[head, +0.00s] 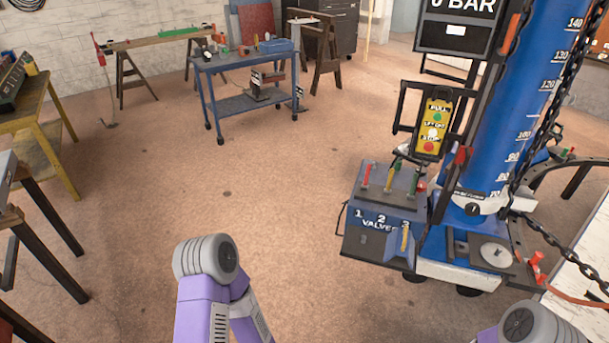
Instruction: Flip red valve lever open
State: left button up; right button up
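A blue valve box (385,208) lettered "VALVE" with numbers stands right of centre in the head view, at the foot of a blue column. A thin red lever (366,175) stands nearly upright on its top at the left. A round red knob (421,187) sits at the box's right edge. Purple and grey links of my arms show at the bottom centre and bottom right, apart from the box. Neither gripper is in view.
A yellow button pendant (433,122) hangs above the box. The blue column (515,110) carries a scale and a hanging chain (545,235). A blue cart (243,102) stands at the back. Benches line the left. The floor (270,180) left of the valve box is clear.

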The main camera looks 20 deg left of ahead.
aim_at(364, 185)
jog(key=u, duration=0.05)
jog(key=k, duration=0.7)
jog(key=u, duration=0.45)
jog(key=i, duration=1.05)
jog(key=u, duration=0.8)
jog(key=i, duration=2)
jog(key=z, duration=0.55)
jog(key=i, duration=1.45)
jog(key=z, duration=1.75)
jog(key=i, duration=0.6)
jog(key=z, duration=0.45)
